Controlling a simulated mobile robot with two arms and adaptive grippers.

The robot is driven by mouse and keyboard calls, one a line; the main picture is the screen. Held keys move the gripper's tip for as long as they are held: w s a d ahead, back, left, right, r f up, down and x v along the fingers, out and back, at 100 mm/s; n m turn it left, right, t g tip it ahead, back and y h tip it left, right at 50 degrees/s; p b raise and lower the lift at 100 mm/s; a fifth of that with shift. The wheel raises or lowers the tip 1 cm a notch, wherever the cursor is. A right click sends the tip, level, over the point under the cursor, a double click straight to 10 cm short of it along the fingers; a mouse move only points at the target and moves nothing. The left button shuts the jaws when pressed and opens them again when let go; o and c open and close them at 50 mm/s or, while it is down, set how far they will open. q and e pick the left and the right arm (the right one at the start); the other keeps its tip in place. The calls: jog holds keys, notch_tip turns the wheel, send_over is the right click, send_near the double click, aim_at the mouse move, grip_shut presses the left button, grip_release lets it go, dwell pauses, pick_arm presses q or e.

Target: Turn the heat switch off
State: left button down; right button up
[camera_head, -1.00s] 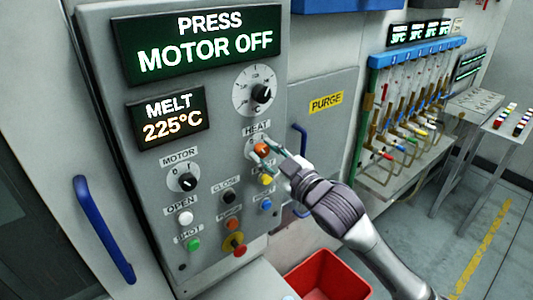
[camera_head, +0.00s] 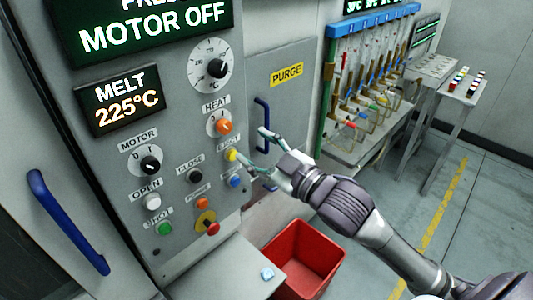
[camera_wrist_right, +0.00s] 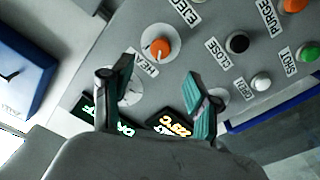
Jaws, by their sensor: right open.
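The heat switch (camera_head: 224,127) is an orange knob on a white round plate, under the HEAT label on the grey control panel (camera_head: 110,140). I cannot clearly read which mark it points to. In the right wrist view the orange heat knob (camera_wrist_right: 160,48) is beyond and between the fingers. My right gripper (camera_head: 252,144) is open and empty, to the right of and a little below the knob in the head view, apart from it. Its two green fingers (camera_wrist_right: 158,72) are spread in the wrist view. My left gripper is not in view.
Close by are the yellow EJECT button (camera_head: 231,155), the black motor switch (camera_head: 150,165) and other buttons. A blue handle (camera_head: 262,112) stands behind my right fingers. A red bin (camera_head: 318,245) is below, beside a ledge (camera_head: 225,275) with a small pale block.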

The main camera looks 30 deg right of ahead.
jog(key=shift+v, duration=1.5)
